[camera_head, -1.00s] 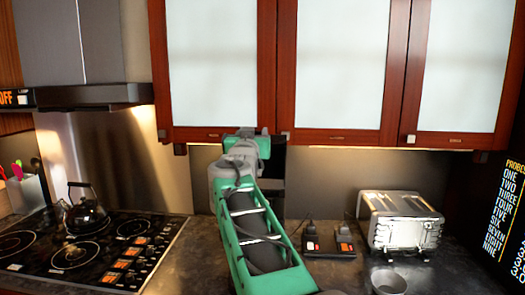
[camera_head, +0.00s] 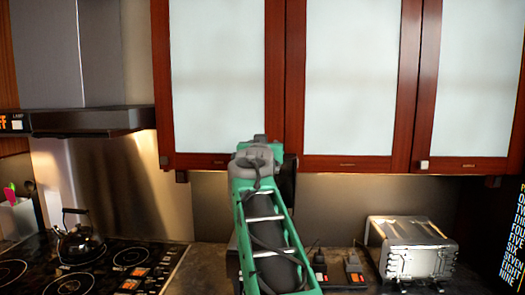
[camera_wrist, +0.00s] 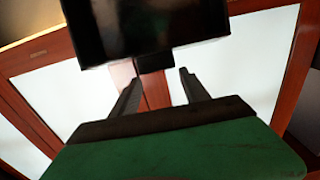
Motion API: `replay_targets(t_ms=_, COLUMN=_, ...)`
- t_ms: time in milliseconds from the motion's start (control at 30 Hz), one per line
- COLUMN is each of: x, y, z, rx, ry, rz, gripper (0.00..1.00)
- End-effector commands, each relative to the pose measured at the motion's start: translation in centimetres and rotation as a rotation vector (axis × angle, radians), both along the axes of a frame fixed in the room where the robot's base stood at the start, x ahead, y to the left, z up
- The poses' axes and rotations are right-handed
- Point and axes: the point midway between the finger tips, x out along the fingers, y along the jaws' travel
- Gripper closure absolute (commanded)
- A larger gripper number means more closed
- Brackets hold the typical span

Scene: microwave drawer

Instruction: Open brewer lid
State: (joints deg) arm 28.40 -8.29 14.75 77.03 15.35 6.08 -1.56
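In the wrist view, a dark, glossy, box-shaped thing (camera_wrist: 145,22) fills the top middle, with a small black tab (camera_wrist: 153,62) on its lower edge. It may be the brewer, but I cannot tell for sure. My gripper (camera_wrist: 159,77) is open, its two dark fingers apart and pointing toward the box. The tab shows near the fingertips, between their lines. Contact cannot be made out, and nothing is clearly held. In the head view my green arm reaches forward toward the wall cabinets. It hides its fingers and whatever stands behind it, and no brewer can be clearly picked out there.
Wall cabinets (camera_head: 345,85) with frosted doors hang above the counter. A range hood (camera_head: 92,121), a kettle (camera_head: 80,242) and a stovetop (camera_head: 125,258) are at left. A toaster (camera_head: 412,250) stands at right, beside small dark devices (camera_head: 337,268).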

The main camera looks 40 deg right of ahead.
Motion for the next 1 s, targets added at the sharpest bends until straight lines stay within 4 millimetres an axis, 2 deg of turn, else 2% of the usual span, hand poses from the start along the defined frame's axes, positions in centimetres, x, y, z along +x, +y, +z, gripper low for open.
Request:
replay_targets(t_ms=33, x=-0.1, y=0.0, z=0.2, rx=-0.001, ry=-0.002, rz=-0.001, gripper=0.42)
replay_targets(t_ms=200, x=0.0, y=-0.2, z=-0.4, rx=0.005, ry=0.006, rz=-0.004, gripper=0.28)
replay_targets(t_ms=533, x=-0.3, y=0.3, z=-0.8, rx=0.007, ry=0.010, rz=-0.002, gripper=0.27)
replay_targets(t_ms=833, x=-4.4, y=4.3, z=-0.9, rx=0.005, ry=0.007, rz=0.000, gripper=0.27)
replay_targets(t_ms=1000, x=-5.5, y=5.2, z=-0.7, rx=0.008, ry=0.011, rz=-0.003, gripper=0.27)
